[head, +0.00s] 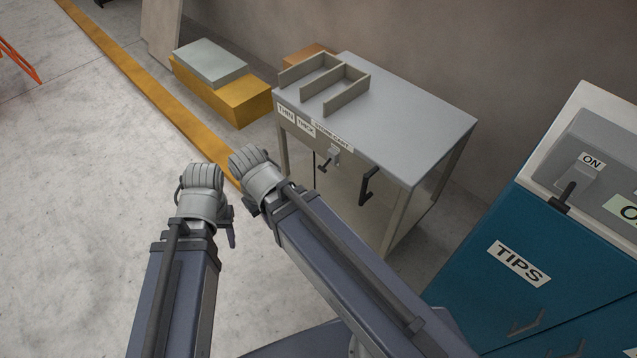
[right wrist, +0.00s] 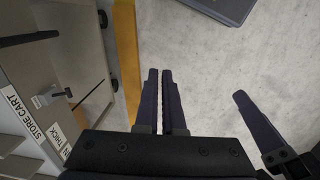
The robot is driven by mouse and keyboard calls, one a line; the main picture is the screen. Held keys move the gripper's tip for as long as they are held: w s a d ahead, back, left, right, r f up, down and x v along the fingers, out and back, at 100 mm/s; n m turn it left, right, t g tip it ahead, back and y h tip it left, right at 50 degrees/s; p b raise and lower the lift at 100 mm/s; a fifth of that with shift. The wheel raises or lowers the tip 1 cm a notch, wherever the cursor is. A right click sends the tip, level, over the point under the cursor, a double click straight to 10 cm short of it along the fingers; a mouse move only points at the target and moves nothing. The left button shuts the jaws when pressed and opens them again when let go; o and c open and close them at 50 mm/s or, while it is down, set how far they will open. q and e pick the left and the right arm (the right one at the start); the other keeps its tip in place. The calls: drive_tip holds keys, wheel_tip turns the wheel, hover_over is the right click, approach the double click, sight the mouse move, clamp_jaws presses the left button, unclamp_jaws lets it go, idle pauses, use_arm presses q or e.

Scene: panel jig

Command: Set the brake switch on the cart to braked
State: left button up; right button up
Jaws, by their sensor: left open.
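The store cart (head: 425,125) is a grey cart with a tray rack on top and a "STORE CART" label (head: 332,134) on its front. Below the label is a small grey switch (head: 335,154) with a dark lever (head: 323,167) pointing down and left; I cannot read any state marking. The switch also shows at the left of the right wrist view (right wrist: 47,97). My left gripper (head: 231,234) is open and mostly hidden behind its wrist in the head view. My right gripper (right wrist: 161,75) is shut and empty over the floor, apart from the cart.
A black handle (head: 368,186) sits right of the switch. A teal cabinet (head: 575,265) labelled "TIPS" stands at the right, with its own lever (head: 566,194) under "ON". A yellow box (head: 235,102) lies behind, left of the cart.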

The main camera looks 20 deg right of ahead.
drive_tip(key=shift+m+t, duration=0.3)
drive_tip(key=shift+m, duration=0.6)
drive_tip(key=w+d+f+b, duration=0.1)
drive_tip(key=d+f+b, duration=0.1)
drive_tip(key=f+b, duration=0.7)
drive_tip(key=w+d+f+b, duration=0.1)
drive_tip(key=d+f+b, duration=0.1)
drive_tip(key=f+b, duration=0.8)
drive_tip(key=w+d+f+b, duration=0.2)
drive_tip(key=f+b, duration=0.8)
drive_tip(key=f, duration=0.2)
drive_tip(key=shift+d+f, duration=0.25)
drive_tip(key=shift+d, duration=0.15)
clamp_jaws()
drive_tip(key=w+d+f+n+t+h+b, duration=0.1)
drive_tip(key=w+d+f+n+h+b, duration=0.55)
drive_tip(key=f+b, duration=0.6)
drive_tip(key=w+r+n+t+h, duration=0.2)
drive_tip(key=w+r+n+h, duration=0.2)
drive_tip(key=r+n, duration=0.3)
drive_tip(key=w+r+n+t+h+b, duration=0.1)
drive_tip(key=w+r+n+t+h, duration=0.2)
drive_tip(key=r, duration=0.9)
drive_tip(key=w+n+h, duration=0.1)
drive_tip(key=w+n, duration=0.2)
drive_tip(key=n, duration=0.1)
drive_tip(key=shift+w+d+r, duration=0.15)
drive_tip(key=shift+w+d, duration=0.2)
drive_tip(key=shift+d, duration=0.05)
drive_tip(key=shift+n, duration=0.25)
